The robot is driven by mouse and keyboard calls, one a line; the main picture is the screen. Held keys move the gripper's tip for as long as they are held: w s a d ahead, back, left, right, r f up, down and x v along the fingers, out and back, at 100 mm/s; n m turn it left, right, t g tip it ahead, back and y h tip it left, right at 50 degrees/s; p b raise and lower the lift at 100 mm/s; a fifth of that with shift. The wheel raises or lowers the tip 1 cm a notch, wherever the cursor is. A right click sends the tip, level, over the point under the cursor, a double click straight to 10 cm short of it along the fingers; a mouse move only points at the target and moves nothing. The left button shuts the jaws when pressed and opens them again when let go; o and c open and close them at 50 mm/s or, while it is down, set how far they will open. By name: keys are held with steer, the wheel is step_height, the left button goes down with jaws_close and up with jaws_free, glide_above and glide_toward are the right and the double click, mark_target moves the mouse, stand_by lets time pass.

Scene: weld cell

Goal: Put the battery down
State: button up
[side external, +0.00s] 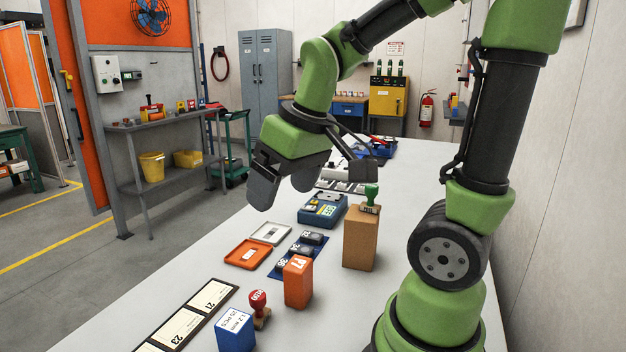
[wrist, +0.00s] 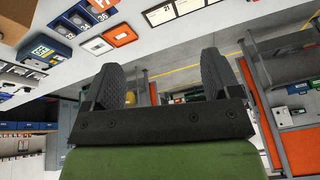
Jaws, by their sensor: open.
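My gripper (side external: 284,192) is above the table, over its left edge in the side external view. Its two dark fingers are spread apart with nothing between them. In the wrist view the fingers (wrist: 160,78) are also apart and empty. Several small dark blocks (side external: 306,249) sit on a numbered blue mat (side external: 276,272), below and to the right of the gripper. They also show at the top left of the wrist view (wrist: 80,18). I cannot tell for sure which of them, if any, is the battery.
An orange tray (side external: 237,257) and a white tray (side external: 283,231) lie beside the mat. A blue device (side external: 322,210), a tall brown block (side external: 360,238) with a green-handled stamp (side external: 371,195), an orange box (side external: 298,284), a red stamp (side external: 259,306) and a blue box (side external: 235,335) stand nearby.

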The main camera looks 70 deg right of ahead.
steer(key=s+a+r+m+t+y, duration=0.1)
steer(key=s+a+r+t, duration=0.2)
steer(key=s+a, duration=0.3)
steer(key=shift+s+r+m+y, duration=0.3)
steer(key=shift+s+r+y, duration=0.1)
steer(key=shift+s+r, duration=0.1)
stand_by(0.6)
